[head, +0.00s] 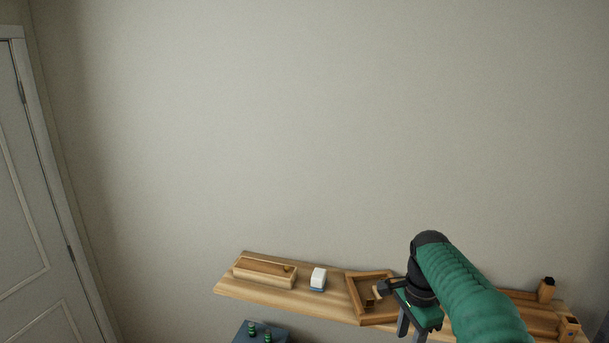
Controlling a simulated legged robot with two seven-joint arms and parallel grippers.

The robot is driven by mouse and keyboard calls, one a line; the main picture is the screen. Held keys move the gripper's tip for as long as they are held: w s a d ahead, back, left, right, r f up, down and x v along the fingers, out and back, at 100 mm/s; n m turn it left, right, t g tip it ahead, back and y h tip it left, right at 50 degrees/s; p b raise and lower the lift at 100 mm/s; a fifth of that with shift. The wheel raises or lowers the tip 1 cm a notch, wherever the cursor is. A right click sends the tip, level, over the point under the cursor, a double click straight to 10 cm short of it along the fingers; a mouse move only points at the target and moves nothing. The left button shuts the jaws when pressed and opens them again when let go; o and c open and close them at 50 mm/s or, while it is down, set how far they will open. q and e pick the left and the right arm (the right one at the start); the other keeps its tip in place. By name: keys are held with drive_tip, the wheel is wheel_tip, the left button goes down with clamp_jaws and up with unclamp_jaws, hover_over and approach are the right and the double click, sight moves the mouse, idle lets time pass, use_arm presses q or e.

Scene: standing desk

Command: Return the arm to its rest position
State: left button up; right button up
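My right arm, green with a black wrist, comes in from the lower right and reaches over the wooden desk (330,304). My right gripper (411,332) points down at the bottom edge of the view, in front of the desk. Its two grey fingers show with a gap between them, and I see nothing held there; the lowest part is cut off by the picture edge. My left arm and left gripper are not in view.
On the desk are a wooden box (265,270), a white and blue block (318,279), an open wooden frame (354,293) beside my wrist, and a small dark-topped wooden holder (546,290) at right. A dark blue surface with green items (252,328) is below. A door (35,200) stands left.

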drive_tip(key=s+a+f+n+t+b, duration=0.1)
drive_tip(key=s+a+f+n+b, duration=0.1)
drive_tip(key=s+f+n+b, duration=0.5)
drive_tip(key=s+a+f+n+t+b, duration=0.1)
drive_tip(key=s+f+n+b, duration=0.6)
drive_tip(key=s+f, duration=0.7)
wheel_tip(320, 180, down, 8)
drive_tip(key=shift+s+a+b, duration=0.35)
drive_tip(key=shift+s+b, duration=0.05)
drive_tip(key=shift+b, duration=0.8)
